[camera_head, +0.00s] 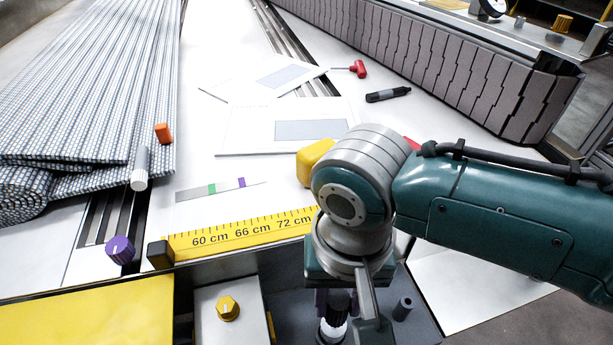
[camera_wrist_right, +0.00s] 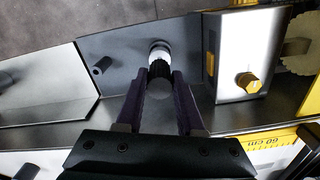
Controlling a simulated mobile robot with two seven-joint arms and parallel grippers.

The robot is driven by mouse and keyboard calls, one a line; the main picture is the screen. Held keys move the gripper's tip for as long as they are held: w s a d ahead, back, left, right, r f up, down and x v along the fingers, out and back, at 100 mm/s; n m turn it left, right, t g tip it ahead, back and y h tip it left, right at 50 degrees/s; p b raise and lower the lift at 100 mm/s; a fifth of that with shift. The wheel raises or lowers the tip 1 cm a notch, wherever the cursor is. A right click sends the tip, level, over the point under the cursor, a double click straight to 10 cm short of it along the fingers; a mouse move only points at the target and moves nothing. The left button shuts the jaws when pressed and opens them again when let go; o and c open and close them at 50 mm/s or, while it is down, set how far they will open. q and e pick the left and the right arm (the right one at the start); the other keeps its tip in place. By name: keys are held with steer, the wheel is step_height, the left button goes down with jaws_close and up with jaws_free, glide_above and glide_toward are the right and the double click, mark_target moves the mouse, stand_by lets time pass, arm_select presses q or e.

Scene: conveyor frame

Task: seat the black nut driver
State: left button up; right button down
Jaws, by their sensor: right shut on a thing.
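The black nut driver (camera_wrist_right: 160,72) is between the fingers of my right gripper (camera_wrist_right: 158,93), which is shut on it. A pale, ribbed collar (camera_wrist_right: 159,51) shows at the driver's far end, above the dark grey holder plate (camera_wrist_right: 125,46). I cannot tell whether the collar belongs to the driver or the plate, or whether the driver is inserted. In the head view, my right gripper (camera_head: 338,307) points down over the plate (camera_head: 415,318), and my wrist hides much of the driver. My left gripper is out of view.
A short dark peg (camera_head: 403,308) stands on the plate. Beside it is a pale box with a yellow knob (camera_head: 228,308). A yellow ruler (camera_head: 240,233) edges the white table, with papers, a red-handled tool (camera_head: 358,69) and a marker (camera_head: 388,94) beyond.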

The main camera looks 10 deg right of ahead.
stand_by(0.3)
steer(key=shift+f, duration=0.15)
steer(key=shift+f+b, duration=0.75)
steer(key=shift+f, duration=0.6)
steer(key=shift+c, duration=2.2)
jaws_free()
step_height(320, 180, up, 9)
steer(key=p, duration=0.4)
steer(key=shift+p, duration=0.35)
steer(key=shift+r, duration=0.5)
